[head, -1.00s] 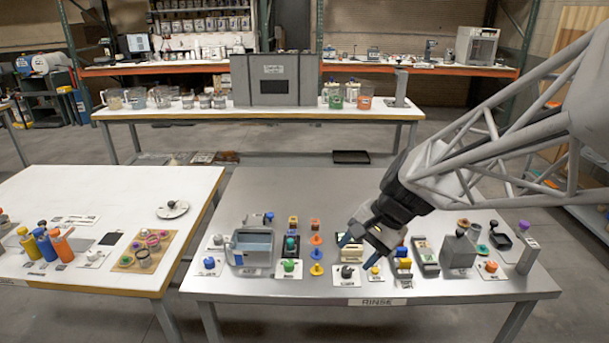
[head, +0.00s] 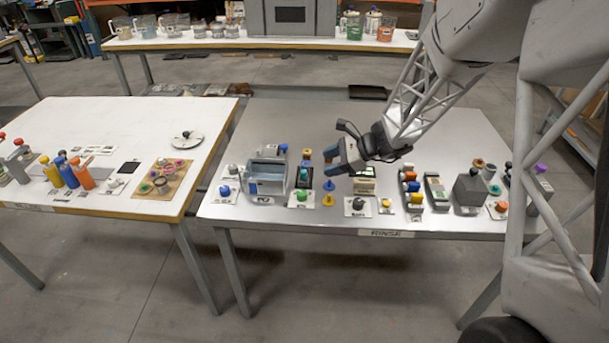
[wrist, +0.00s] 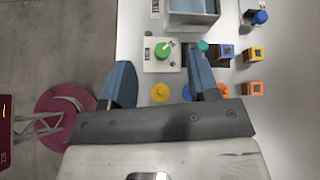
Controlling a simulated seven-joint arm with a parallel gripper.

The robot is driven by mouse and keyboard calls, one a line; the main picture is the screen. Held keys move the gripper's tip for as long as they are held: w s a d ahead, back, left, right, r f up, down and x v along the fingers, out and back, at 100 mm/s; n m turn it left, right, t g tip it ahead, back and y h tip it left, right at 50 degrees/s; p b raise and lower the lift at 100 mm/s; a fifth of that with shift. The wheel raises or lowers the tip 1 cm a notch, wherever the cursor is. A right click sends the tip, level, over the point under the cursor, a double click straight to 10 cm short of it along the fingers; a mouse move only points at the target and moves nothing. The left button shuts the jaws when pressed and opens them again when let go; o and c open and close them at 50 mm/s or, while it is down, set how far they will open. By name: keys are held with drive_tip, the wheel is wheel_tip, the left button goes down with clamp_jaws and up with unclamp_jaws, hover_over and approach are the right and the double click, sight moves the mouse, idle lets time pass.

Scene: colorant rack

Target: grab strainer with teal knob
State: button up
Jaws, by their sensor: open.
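A small teal knob (head: 301,185) sits on a dark piece on the steel table, just behind a green knob (head: 301,196) on a white card. In the wrist view the teal knob (wrist: 203,46) peeks out at the tip of the right finger, which hides part of what lies under it; I cannot make out the strainer's body. My gripper (head: 330,163) is open and empty, above the table to the right of the teal knob. In the wrist view the green knob (wrist: 165,52) shows between my fingertips (wrist: 160,62).
A grey-blue bin (head: 266,187) stands left of the teal knob. Yellow funnel-like pieces (head: 328,199) and small orange and blue blocks (wrist: 257,54) are close by. Several knobbed items and a grey box (head: 470,190) stand to the right. A white table (head: 90,125) adjoins on the left.

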sight(305, 170)
drive_tip(key=w+f+m, duration=0.1)
drive_tip(key=w+f, duration=0.1)
drive_tip(key=f, duration=0.1)
drive_tip(key=w+a+f+m+t+y, duration=0.1)
drive_tip(key=w+f+m, duration=0.1)
drive_tip(key=w, duration=0.1)
drive_tip(key=w+f+m+t, duration=0.1)
drive_tip(key=w+f, duration=0.2)
drive_tip(key=shift+a+f+m+y, duration=0.3)
drive_tip(key=shift+y, duration=0.1)
drive_tip(key=shift+x, duration=1.25)
drive_tip(key=shift+a, duration=0.1)
drive_tip(key=shift+x, duration=2.5)
drive_tip(key=shift+f, duration=0.1)
drive_tip(key=shift+c, duration=0.2)
clamp_jaws()
